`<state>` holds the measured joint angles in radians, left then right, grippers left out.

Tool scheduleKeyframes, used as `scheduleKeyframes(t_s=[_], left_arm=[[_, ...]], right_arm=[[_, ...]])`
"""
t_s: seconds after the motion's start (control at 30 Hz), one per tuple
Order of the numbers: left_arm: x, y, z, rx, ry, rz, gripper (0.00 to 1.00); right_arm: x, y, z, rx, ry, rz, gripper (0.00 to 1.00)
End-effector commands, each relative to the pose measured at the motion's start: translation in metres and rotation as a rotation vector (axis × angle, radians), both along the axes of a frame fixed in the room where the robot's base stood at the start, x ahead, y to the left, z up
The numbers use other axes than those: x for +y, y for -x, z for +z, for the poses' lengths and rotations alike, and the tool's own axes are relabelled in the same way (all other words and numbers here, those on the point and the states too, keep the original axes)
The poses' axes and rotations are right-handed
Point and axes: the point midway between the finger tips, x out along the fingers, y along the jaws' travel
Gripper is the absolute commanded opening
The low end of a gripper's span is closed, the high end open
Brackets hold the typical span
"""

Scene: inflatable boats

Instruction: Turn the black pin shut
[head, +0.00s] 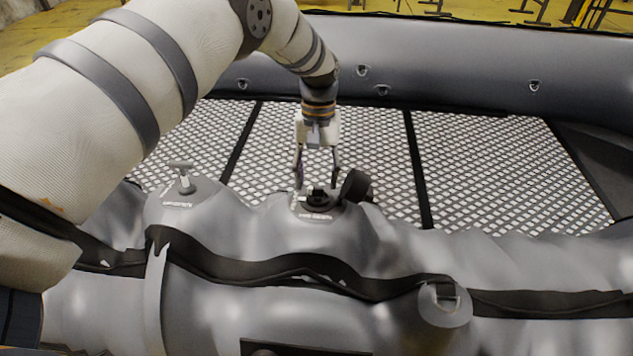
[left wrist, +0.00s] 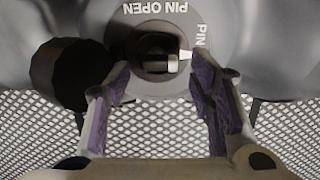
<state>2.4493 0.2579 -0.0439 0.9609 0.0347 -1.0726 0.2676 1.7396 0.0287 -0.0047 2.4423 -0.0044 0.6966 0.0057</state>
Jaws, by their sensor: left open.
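The black pin (head: 318,197) sits in a round valve on the grey inflatable tube. In the left wrist view the pin (left wrist: 158,48) is in the middle of the grey valve plate (left wrist: 125,38), with a light pointer (left wrist: 185,55) toward the right. The plate carries an upside-down "PIN OPEN" label and a second "PIN" label at right, partly hidden by a finger. My left gripper (head: 317,182) points down over the valve, open; its purple-padded fingers (left wrist: 160,72) stand on either side of the pin's near side. I cannot tell whether they touch it. My right gripper is out of view.
A round black cap (head: 356,186) stands right beside the valve; it also shows in the left wrist view (left wrist: 70,75). A T-shaped handle (head: 182,172) rises from the tube at left. The patterned boat floor (head: 490,170) behind is clear.

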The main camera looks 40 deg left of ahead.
Motion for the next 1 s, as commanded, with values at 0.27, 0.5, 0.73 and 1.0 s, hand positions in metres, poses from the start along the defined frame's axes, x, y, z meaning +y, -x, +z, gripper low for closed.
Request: scheduleKeyframes(t_s=[0.27,0.5,0.73,1.0], left_arm=[[0.008,-0.013,0.073,-0.004,0.000,0.000,0.49],[0.011,-0.017,0.098,0.000,0.000,0.000,0.49],[0.011,-0.017,0.099,0.000,0.000,0.000,0.49],[0.011,-0.018,0.128,-0.022,0.000,0.000,0.49]], right_arm=[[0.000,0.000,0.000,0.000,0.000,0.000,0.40],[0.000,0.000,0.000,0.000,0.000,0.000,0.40],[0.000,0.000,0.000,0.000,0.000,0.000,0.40],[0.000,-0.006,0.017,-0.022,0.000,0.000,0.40]])
